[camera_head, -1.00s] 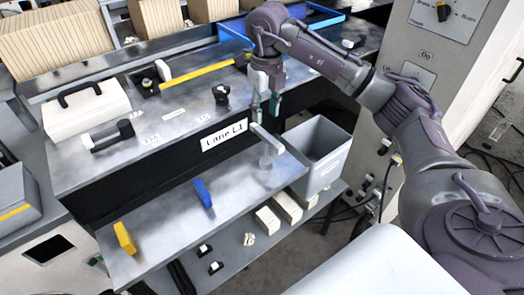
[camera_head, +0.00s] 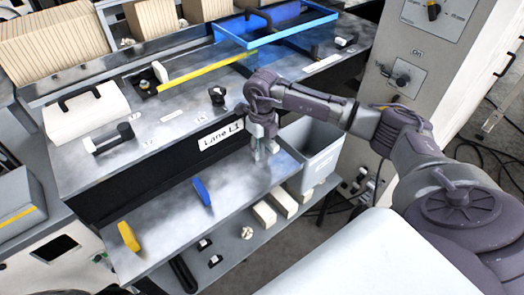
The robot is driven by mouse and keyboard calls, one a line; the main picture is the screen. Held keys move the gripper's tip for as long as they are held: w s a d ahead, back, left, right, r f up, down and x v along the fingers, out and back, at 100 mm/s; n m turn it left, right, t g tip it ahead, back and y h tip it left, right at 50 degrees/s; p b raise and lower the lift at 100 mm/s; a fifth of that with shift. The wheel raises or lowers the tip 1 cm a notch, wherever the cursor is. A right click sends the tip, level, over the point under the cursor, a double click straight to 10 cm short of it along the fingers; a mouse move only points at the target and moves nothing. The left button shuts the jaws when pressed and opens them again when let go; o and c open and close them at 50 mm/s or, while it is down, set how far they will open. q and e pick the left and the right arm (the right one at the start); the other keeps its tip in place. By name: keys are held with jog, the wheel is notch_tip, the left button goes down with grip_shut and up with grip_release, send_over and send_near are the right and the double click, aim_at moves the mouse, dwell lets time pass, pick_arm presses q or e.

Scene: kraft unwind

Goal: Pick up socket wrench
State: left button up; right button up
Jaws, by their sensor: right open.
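A metal shelf (camera_head: 160,225) runs along the front of the Lane L1 bench. A yellow-handled tool (camera_head: 129,237) lies at its left end and a blue-handled tool (camera_head: 202,191) near its middle. My right gripper (camera_head: 263,153) points down over the right end of the shelf. It is open, its fingers low at the place where a light grey tool showed before. That grey tool, perhaps the socket wrench, is now mostly hidden by the gripper, and I cannot tell whether the fingers straddle it. My left gripper is out of view.
A grey bin (camera_head: 318,152) stands just right of the shelf end, below my right arm. A blue frame (camera_head: 280,40) and a black knob (camera_head: 217,95) are on the bench top. Cream blocks (camera_head: 283,202) lie on the lower shelf. A control cabinet (camera_head: 400,60) rises at the right.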

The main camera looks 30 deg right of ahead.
jog(key=shift+f, duration=0.1)
jog(key=shift+c, duration=0.4)
grip_shut()
